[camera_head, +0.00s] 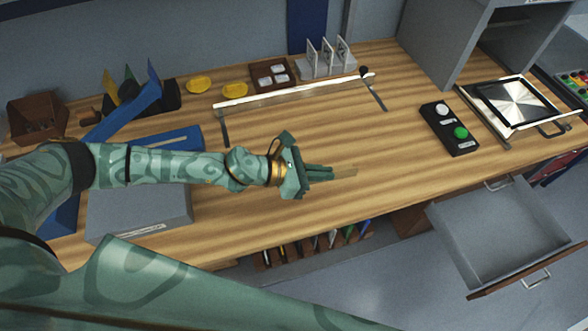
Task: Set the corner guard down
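My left gripper (322,173) reaches in from the left over the middle of the wooden workbench (400,185). Its fingers are close together, with a small, thin tan piece at their tips, which I take to be the corner guard (346,172). The fingers hide part of it. Its colour is close to that of the wood, and I cannot tell whether it touches the bench top. My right gripper is not in view.
A white-topped bar on legs (290,92) stands behind the gripper. A black button box (450,128) and a framed metal plate (512,100) are at right. An open drawer (505,225) juts out at front right. Bench top right of the gripper is clear.

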